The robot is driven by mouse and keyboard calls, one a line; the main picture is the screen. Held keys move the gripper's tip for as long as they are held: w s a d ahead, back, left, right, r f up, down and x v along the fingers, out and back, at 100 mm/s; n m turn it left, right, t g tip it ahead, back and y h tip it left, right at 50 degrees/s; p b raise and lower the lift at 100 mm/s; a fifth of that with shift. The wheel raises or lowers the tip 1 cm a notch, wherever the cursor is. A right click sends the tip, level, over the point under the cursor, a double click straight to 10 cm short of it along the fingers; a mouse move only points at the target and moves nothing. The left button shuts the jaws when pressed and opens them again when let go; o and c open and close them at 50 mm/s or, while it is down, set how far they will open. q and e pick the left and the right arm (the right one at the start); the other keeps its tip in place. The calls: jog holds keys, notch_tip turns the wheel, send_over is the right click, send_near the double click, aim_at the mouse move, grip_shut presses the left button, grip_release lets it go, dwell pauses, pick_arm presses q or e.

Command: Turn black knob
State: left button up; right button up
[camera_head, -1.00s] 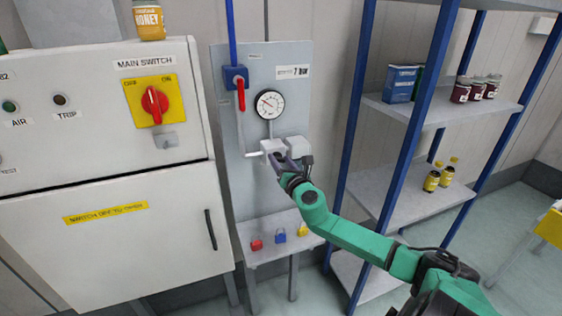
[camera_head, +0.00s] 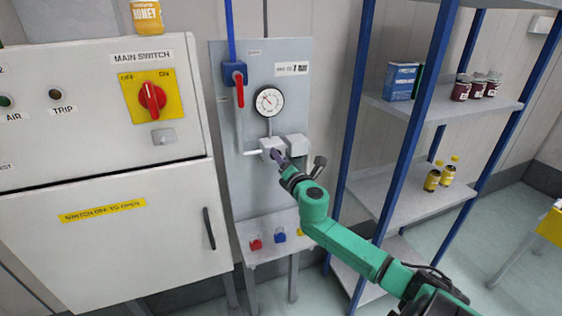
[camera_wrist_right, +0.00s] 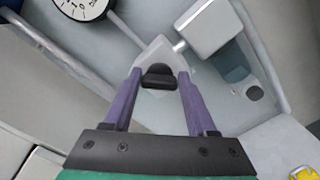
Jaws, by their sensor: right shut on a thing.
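The black knob (camera_wrist_right: 158,77) is on the front of a pale block, with the two purple fingers of my right gripper (camera_wrist_right: 158,84) on either side of it in the wrist view. My right gripper is shut on the knob. In the head view, my right gripper (camera_head: 277,156) reaches the pale valve block (camera_head: 267,144) on the grey panel from the lower right, and its fingers hide the knob there. My left gripper is not in view.
A round gauge (camera_head: 269,102) sits above the block, a white box (camera_head: 297,145) beside it. A red-handled valve (camera_head: 239,90) is at upper left. Small padlocks (camera_head: 279,235) are on the ledge below. A blue-framed shelf (camera_head: 407,190) stands right, a switch cabinet (camera_head: 100,130) left.

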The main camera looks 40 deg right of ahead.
jog(key=shift+f+m+p, duration=0.15)
jog(key=shift+f+m, duration=0.05)
jog(key=shift+m, duration=4.1)
jog(key=shift+f+m+p, duration=0.15)
jog(key=shift+f+m, duration=0.05)
jog(key=shift+m, duration=4.1)
jog(key=o, duration=1.4)
jog(key=shift+c, duration=0.2)
